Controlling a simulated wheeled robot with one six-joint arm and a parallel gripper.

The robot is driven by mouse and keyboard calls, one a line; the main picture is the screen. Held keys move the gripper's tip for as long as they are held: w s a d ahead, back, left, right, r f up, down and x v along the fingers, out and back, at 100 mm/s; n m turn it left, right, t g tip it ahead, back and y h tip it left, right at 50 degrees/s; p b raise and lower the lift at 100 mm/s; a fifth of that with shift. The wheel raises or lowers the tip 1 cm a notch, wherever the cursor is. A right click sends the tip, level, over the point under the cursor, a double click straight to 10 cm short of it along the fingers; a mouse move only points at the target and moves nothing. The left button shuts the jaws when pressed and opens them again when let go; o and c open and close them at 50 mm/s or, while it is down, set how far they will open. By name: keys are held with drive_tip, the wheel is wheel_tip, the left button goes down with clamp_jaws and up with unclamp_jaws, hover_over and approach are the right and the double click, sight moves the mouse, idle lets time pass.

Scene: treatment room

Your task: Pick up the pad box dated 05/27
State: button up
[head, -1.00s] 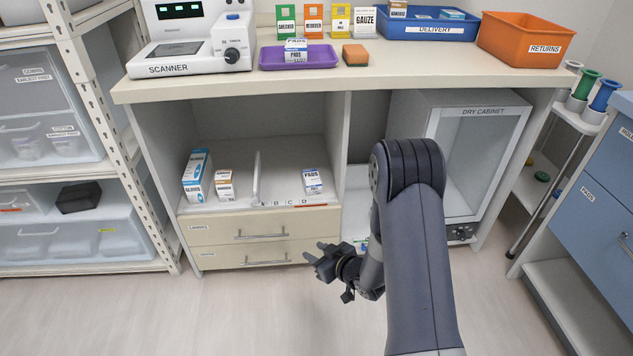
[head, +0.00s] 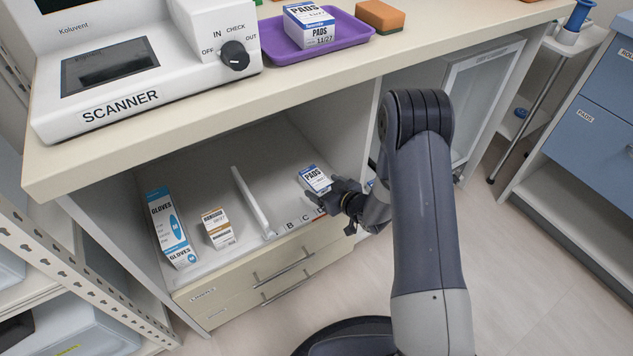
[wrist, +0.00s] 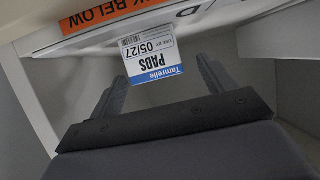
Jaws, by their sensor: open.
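The pad box dated 05/27 (wrist: 152,58) shows upside down in the wrist view, its white and blue label facing me. It lies ahead of and between my two spread fingers. In the head view a white and blue pads box (head: 314,179) stands at the right of the open shelf, with my gripper (head: 324,190) at its front. My gripper also shows in the wrist view (wrist: 163,72), open, with a gap on each side of the box. The fingers partly hide the box's lower part in the head view.
A glove box (head: 168,228), a small orange and white box (head: 218,228) and a white divider (head: 252,202) stand left on the shelf. Drawers (head: 270,265) lie below, the countertop above. A pads box marked 11/27 (head: 311,25) sits on a purple tray (head: 352,30).

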sight(316, 180)
drive_tip(key=b+x, duration=0.1)
drive_tip(key=x, duration=0.3)
drive_tip(key=shift+w+d+b, duration=0.2)
drive_tip(key=shift+w+b, duration=0.1)
drive_tip(key=shift+b, duration=0.05)
drive_tip(key=shift+w+a, duration=0.35)
drive_tip(key=shift+w, duration=0.1)
drive_tip(key=shift+c, duration=0.5)
drive_tip(key=c, duration=1)
